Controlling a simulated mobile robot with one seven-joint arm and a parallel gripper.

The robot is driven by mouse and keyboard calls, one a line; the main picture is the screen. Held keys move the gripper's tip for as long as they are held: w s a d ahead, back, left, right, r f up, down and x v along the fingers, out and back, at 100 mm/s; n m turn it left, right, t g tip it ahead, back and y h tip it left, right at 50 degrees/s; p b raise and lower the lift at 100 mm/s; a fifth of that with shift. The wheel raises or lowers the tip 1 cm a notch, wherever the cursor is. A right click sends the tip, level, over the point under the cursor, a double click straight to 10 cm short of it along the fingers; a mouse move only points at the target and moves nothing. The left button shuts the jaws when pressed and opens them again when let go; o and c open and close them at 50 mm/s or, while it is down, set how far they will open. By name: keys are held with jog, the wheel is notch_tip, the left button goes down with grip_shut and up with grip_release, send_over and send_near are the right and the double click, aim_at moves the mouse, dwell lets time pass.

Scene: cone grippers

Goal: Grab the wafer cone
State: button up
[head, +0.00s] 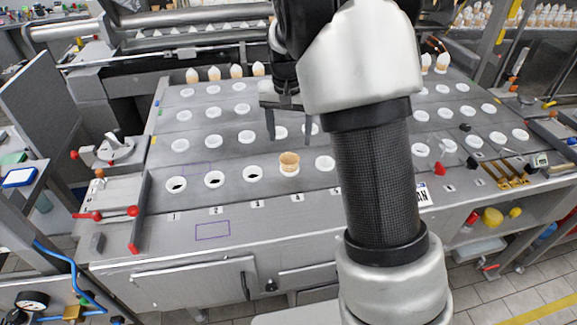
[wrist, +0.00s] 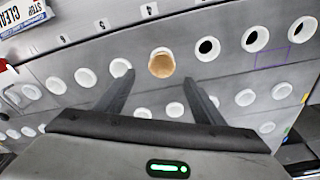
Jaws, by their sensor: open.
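The wafer cone (head: 289,162) is tan and stands in a white ring hole in the front row of the grey metal table. Its round open top faces up. In the wrist view the cone (wrist: 161,64) lies beyond and between my two fingers. My gripper (head: 290,140) is open and empty, with its dark fingers pointing down just behind and above the cone in the head view. In the wrist view my gripper (wrist: 158,84) has its fingertips spread on either side of the cone's line, apart from it. The cone's lower part is hidden in the hole.
The grey table (head: 240,215) has rows of white ring holes. Empty holes (head: 214,179) lie left of the cone, and another ring (head: 325,163) lies to its right. Several filled cones (head: 214,73) stand along the back. My arm hides part of the table's middle right.

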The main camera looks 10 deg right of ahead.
aim_at(289, 159)
jog(key=f, duration=0.3)
jog(key=w+f, duration=0.1)
jog(key=f, duration=0.6)
jog(key=shift+w+d+f, duration=0.1)
jog(key=shift+w, duration=0.15)
jog(key=c, duration=0.7)
